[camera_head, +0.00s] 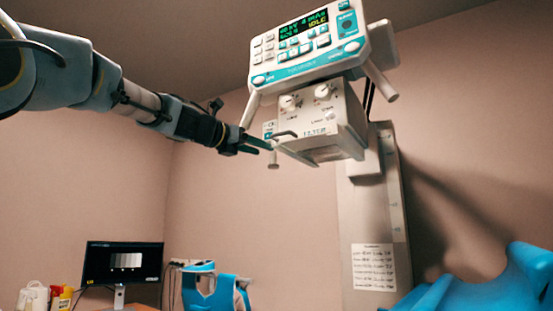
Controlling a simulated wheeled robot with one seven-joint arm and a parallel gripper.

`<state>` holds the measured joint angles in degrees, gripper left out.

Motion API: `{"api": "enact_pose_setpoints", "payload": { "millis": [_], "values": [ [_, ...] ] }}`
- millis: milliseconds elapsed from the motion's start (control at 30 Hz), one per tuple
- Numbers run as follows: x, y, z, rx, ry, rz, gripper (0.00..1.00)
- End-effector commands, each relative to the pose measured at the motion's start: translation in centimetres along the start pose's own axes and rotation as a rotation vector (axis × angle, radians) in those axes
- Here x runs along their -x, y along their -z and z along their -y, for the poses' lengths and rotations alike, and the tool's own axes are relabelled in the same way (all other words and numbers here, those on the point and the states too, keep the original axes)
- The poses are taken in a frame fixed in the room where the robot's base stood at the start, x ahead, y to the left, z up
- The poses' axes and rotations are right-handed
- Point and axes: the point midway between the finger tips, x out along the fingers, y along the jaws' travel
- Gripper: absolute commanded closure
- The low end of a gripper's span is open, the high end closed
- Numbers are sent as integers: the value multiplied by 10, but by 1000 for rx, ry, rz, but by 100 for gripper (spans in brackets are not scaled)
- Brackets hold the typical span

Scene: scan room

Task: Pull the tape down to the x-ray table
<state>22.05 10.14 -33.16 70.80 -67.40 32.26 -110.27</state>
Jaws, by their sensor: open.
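The white x-ray head (345,118) hangs at upper centre, with a lit control panel (308,43) above its box. A small white piece (269,129) with a dark mark, possibly the tape's housing, sits on the box's left side. A small pale tab (273,161) hangs just below it, possibly the tape's end. My gripper (262,147) is open at the left of the box, close to this piece and tab. I cannot tell whether it touches them. No length of pulled-out tape can be made out. I cannot identify the x-ray table for certain.
A pale column (370,225) with a paper notice (374,267) stands below the head. Large blue padded shapes (490,290) fill the lower right. The space below my gripper looks clear.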

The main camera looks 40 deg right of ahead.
Motion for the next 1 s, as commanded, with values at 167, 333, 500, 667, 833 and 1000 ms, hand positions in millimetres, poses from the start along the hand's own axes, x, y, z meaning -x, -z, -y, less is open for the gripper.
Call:
{"api": "enact_pose_setpoints", "payload": {
  "millis": [167, 333, 500, 667, 833, 1000],
  "values": [
    [-34, -4, 0, 2, 3, -2, 45],
    [-64, -4, 0, -1, 2, -3, 45],
    [-85, -2, -1, -3, -1, -2, 45],
    [-93, 0, -1, -4, -1, -3, 45],
    [-94, 1, -1, -5, -3, -2, 45],
    [-94, 1, -1, -5, -3, -2, 53]
  ]
}}
